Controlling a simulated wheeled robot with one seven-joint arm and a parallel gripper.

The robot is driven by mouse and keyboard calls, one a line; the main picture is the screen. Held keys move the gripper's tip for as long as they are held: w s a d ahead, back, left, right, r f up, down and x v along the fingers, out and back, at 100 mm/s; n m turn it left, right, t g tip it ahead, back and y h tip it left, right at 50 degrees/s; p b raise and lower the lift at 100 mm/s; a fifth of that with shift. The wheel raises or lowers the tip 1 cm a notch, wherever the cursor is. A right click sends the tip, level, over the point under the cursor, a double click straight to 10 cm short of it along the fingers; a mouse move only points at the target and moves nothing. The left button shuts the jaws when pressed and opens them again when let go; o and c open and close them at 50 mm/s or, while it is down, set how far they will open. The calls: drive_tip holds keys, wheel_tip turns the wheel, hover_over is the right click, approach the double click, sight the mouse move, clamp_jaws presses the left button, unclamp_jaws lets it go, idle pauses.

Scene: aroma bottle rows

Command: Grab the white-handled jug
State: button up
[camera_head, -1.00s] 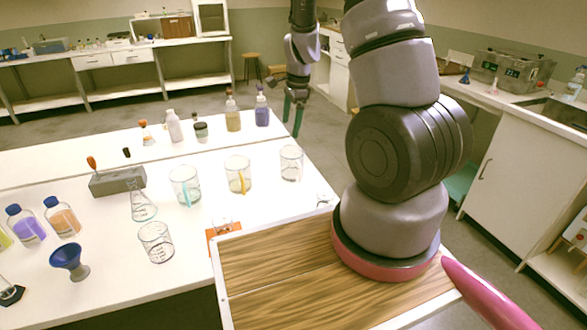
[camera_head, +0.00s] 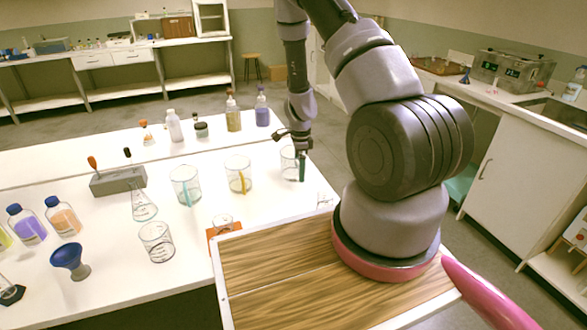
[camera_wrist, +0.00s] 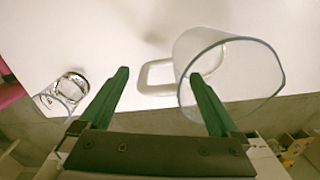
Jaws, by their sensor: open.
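The white-handled jug (camera_head: 288,160) is clear glass and stands near the right end of the white bench, partly hidden behind my gripper (camera_head: 302,167). In the wrist view, the jug (camera_wrist: 250,75) is at the upper right and its white handle (camera_wrist: 146,76) points left. My gripper (camera_wrist: 158,76) is open with green fingers. The handle shows between the two fingertips, and the right finger overlaps the jug's near wall in the picture. The fingers hold nothing; I cannot tell whether they touch the jug.
A jug with a yellow handle (camera_head: 240,180) and one with a cyan handle (camera_head: 186,190) stand to the left. A plain beaker (camera_head: 157,243) is nearer. Bottles, including a purple one (camera_head: 262,112), stand behind. A wooden-topped surface (camera_head: 270,280) is in front.

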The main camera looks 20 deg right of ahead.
drive_tip(key=shift+f, duration=1.6)
clamp_jaws()
drive_tip(key=shift+r, duration=0.1)
